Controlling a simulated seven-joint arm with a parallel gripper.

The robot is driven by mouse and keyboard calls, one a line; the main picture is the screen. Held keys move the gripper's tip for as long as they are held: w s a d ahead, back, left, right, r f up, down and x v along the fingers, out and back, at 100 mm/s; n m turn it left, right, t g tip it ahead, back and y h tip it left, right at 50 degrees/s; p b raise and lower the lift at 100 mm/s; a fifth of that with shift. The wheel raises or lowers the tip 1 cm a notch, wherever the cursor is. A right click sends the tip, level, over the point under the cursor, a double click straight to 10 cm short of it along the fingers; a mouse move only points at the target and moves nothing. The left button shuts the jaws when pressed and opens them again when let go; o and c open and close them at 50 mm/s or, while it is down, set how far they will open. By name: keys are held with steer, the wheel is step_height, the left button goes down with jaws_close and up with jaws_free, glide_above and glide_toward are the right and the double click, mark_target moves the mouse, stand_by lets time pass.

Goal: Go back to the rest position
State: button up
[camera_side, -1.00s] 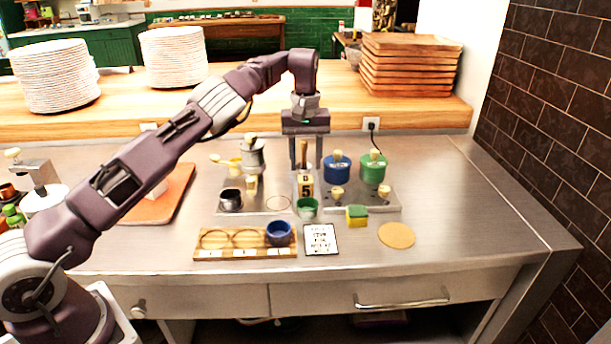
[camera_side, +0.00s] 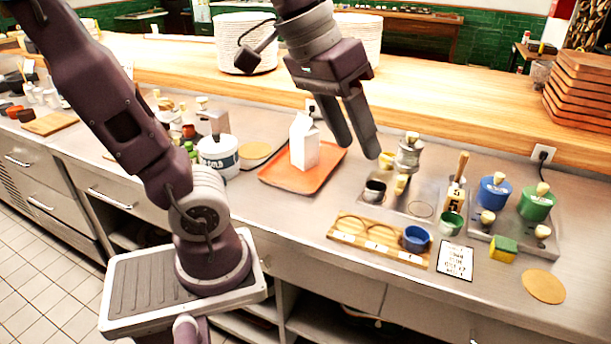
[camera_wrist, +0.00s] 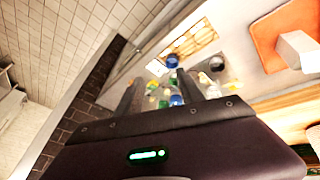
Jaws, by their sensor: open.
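My gripper (camera_side: 358,148) is open and empty, raised above the counter between the orange tray and the grey canister in the side view. Its fingers point down and slightly to the right. In the wrist view the gripper (camera_wrist: 158,88) shows its spread fingers with small, blurred counter items beyond them. A blue cup (camera_side: 416,239) sits in the right end of the wooden rack (camera_side: 345,236). No item is between the fingers.
A white carton (camera_side: 304,143) stands on the orange tray (camera_side: 277,177). A grey canister (camera_side: 408,156), blue canister (camera_side: 494,193) and green canister (camera_side: 536,204) stand to the right. A sponge (camera_side: 503,250), card (camera_side: 455,261) and cork disc (camera_side: 543,287) lie in front.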

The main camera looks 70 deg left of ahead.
steer(key=s+f+m+t+y, duration=0.1)
steer(key=s+f+m, duration=0.1)
steer(key=s+f, duration=0.3)
steer(key=shift+s+d+f+m, duration=0.15)
steer(key=shift+s+d+m, duration=0.15)
steer(key=shift+s, duration=0.85)
